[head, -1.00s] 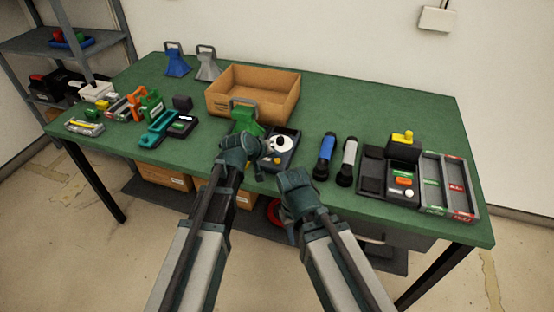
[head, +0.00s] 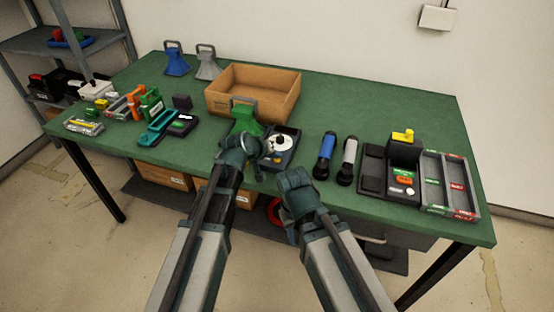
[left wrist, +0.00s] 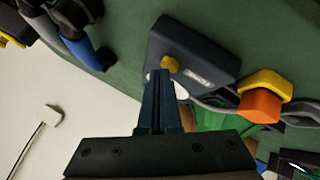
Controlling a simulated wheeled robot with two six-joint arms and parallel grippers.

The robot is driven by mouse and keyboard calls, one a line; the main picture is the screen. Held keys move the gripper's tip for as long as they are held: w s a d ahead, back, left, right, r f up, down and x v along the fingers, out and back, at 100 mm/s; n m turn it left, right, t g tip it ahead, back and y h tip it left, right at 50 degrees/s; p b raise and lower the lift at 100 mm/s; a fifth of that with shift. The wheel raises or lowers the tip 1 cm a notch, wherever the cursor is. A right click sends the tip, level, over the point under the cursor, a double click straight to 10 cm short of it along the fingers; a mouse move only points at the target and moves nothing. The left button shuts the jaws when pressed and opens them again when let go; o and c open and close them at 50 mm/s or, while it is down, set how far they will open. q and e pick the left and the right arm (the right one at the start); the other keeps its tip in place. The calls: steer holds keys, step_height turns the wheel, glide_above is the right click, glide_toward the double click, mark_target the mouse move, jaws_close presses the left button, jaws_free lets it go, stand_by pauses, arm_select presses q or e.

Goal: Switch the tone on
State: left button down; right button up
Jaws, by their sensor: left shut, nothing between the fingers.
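A dark box (head: 289,158) with a white disc (head: 284,142) on its top stands near the table's front edge. In the left wrist view the dark box (left wrist: 205,52) shows a yellow knob (left wrist: 170,64) and a small pale label. My left gripper (head: 266,150) is shut and empty at the box's left side. In the left wrist view its fingertips (left wrist: 161,75) appear just below the yellow knob; I cannot tell whether they touch it. They partly cover the white disc. My right gripper (head: 296,180) is in front of the table; its fingers are not clear.
A green horn-shaped item (head: 243,121) stands behind my left gripper, before an open cardboard box (head: 228,102). Blue and grey torches (head: 325,157) and a black unit with a yellow top (head: 403,150) are to the right. The back right of the green table (head: 390,105) is clear.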

mark_target(275, 163)
arm_select(q)
steer(key=shift+f, duration=0.1)
stand_by(0.3)
steer(key=shift+r+p, duration=0.45)
step_height(275, 163, up, 6)
steer(key=p, duration=0.6)
stand_by(0.4)
